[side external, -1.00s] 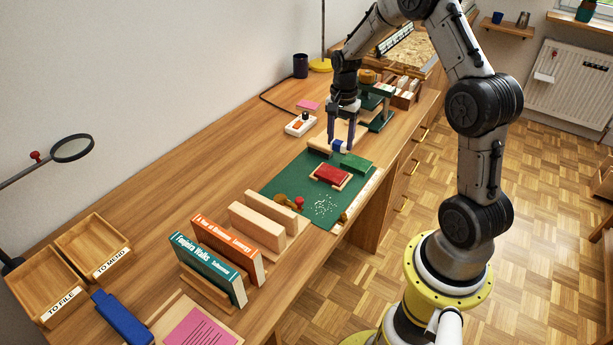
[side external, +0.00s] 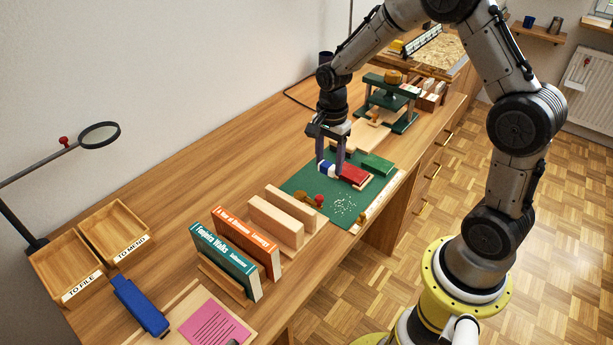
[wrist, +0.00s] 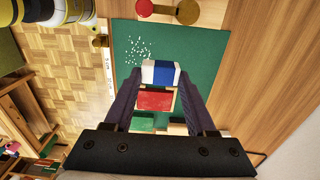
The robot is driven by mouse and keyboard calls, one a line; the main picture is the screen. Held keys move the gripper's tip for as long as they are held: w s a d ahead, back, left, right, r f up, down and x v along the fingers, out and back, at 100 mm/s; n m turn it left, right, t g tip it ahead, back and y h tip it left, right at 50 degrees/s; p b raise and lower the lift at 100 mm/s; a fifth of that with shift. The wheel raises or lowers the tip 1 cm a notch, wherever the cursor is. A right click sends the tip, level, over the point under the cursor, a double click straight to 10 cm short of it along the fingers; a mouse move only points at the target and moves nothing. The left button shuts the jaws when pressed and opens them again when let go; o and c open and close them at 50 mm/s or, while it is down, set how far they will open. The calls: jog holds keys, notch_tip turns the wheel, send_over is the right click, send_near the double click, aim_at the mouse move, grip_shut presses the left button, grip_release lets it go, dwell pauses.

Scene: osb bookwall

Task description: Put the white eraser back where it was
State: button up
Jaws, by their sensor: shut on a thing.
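The white eraser with a blue band (side external: 327,168) is between the fingers of my gripper (side external: 331,169), which is shut on it. It is over the green mat (side external: 299,187), left of the red block (side external: 354,174). A patch of white crumbs (side external: 343,204) lies on the mat. I cannot tell how high the eraser is above the mat.
A green block (side external: 377,164) lies behind the red one. A brown-handled tool with a red knob (side external: 314,200) lies at the mat's left. Wooden bookends (side external: 275,218) and two upright books (side external: 235,255) stand nearer. A green press (side external: 390,100) stands behind.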

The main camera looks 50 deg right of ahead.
jog(key=w+f, duration=0.2)
jog(key=w, duration=0.2)
send_over(307, 184)
notch_tip(307, 184, down, 5)
jog(key=shift+s+a+f, duration=0.1)
jog(key=shift+f, duration=1.65)
jog(key=shift+f, duration=0.15)
jog(key=o, duration=1.2)
